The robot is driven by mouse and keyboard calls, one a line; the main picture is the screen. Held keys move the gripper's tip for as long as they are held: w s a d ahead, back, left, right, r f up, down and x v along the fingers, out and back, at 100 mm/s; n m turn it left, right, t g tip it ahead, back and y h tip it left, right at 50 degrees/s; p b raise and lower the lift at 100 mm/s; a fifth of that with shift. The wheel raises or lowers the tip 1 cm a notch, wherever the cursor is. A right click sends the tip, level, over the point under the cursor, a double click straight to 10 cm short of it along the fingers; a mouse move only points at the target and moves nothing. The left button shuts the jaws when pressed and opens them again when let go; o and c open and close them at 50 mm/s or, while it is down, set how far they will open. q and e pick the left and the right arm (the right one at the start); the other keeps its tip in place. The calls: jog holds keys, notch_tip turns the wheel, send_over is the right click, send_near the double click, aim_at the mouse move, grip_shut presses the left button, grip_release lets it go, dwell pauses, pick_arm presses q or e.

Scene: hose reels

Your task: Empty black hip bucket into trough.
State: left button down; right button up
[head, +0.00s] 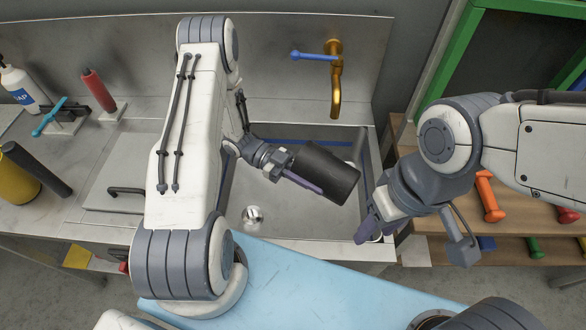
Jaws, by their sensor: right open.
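The black hip bucket (326,172) is a dark cylinder held tilted, nearly on its side, above the steel trough (238,205). My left gripper (308,181) is shut on it; one purple finger lies along its near side and the other is hidden. The bucket's mouth and contents cannot be seen. My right gripper (376,216) is open and empty at the trough's right edge, pointing down and left, a little apart from the bucket.
A brass tap (336,92) with a blue lever stands behind the trough. A soap bottle (21,88), a red-handled tool (98,90) and a yellow cylinder (16,182) stand at left. Wooden shelves (507,220) with coloured parts are at right. A light blue surface (300,280) is in front.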

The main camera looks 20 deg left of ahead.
pick_arm(q)
jog(key=shift+d+y+p, duration=0.25)
jog(key=shift+y+p, duration=0.05)
jog(key=shift+y, duration=0.1)
jog(key=s+d+f+t+y+b, duration=0.1)
jog(key=d+f+t+y+b, duration=0.2)
jog(key=d+f+y, duration=0.3)
jog(key=shift+s+f+t+y+b, duration=0.2)
jog(key=shift+f+t+y+b, duration=0.15)
jog(key=shift+f+y, duration=3.45)
jog(key=shift+r+y, duration=0.95)
jog(key=shift+y, duration=0.05)
